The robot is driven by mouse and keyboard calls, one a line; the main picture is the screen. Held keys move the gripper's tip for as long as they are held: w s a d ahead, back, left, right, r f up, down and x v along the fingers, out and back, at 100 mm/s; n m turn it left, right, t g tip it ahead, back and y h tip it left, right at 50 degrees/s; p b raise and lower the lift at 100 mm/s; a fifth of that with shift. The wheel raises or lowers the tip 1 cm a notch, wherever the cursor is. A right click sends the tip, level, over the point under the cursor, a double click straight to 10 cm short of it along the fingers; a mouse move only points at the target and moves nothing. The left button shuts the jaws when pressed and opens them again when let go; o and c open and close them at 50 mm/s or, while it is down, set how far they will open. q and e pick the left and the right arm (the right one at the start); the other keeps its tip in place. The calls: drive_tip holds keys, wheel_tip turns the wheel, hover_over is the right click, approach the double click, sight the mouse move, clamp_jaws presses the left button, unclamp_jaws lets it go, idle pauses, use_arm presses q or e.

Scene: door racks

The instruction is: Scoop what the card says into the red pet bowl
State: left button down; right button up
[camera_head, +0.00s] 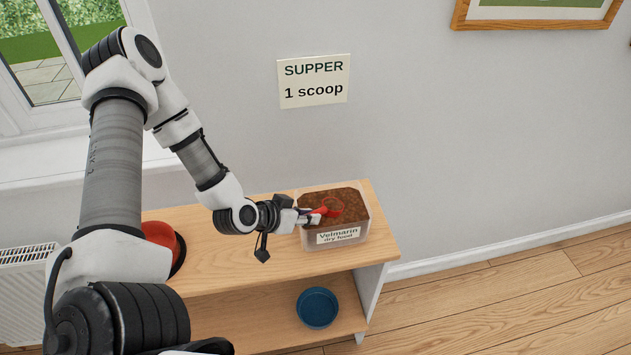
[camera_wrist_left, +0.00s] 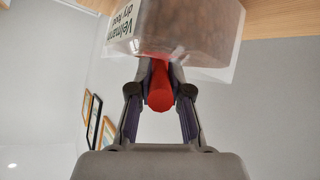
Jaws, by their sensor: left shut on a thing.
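The card (camera_head: 314,81) on the wall reads "SUPPER 1 scoop". A clear tub of brown dry food (camera_head: 312,240), labelled "Velmarin dry food", stands on the wooden top; it also shows in the left wrist view (camera_wrist_left: 198,30). My left gripper (camera_head: 311,217) is shut on the handle of a red scoop (camera_head: 329,211) at the tub's left side. The scoop's head is over or in the food; I cannot tell how deep. The handle shows between the fingers in the left wrist view (camera_wrist_left: 159,95). The red pet bowl (camera_head: 160,238) is left on the same top, partly hidden behind my arm.
A blue bowl (camera_head: 317,307) sits on the lower shelf of the wooden unit (camera_head: 235,255). A window (camera_head: 45,60) is at the left, a radiator (camera_head: 22,290) below it. The top is bare between the red bowl and the tub.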

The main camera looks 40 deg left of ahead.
sight(325, 207)
use_arm(q)
drive_tip(key=shift+t, duration=0.3)
drive_tip(key=w+b, duration=0.3)
drive_tip(key=w+d+b, duration=0.1)
drive_tip(key=w, duration=0.1)
drive_tip(key=shift+w+f, duration=0.2)
drive_tip(key=shift+f, duration=0.15)
drive_tip(key=shift+w+r+t, duration=0.1)
drive_tip(key=shift+r+t, duration=0.2)
drive_tip(key=shift+r, duration=0.2)
drive_tip(key=shift+t+h, duration=0.3)
drive_tip(key=shift+t, duration=0.1)
drive_tip(key=p+v, duration=0.5)
drive_tip(key=r+p+v, duration=0.1)
drive_tip(key=p+v, duration=0.2)
drive_tip(key=shift+d+r, duration=0.15)
drive_tip(key=shift+d, duration=0.15)
drive_tip(key=shift+s+t+b, duration=0.25)
drive_tip(key=shift+t+b, duration=0.05)
drive_tip(key=shift+t, duration=0.1)
drive_tip(key=shift+r, duration=0.15)
drive_tip(key=shift+a+r, duration=0.1)
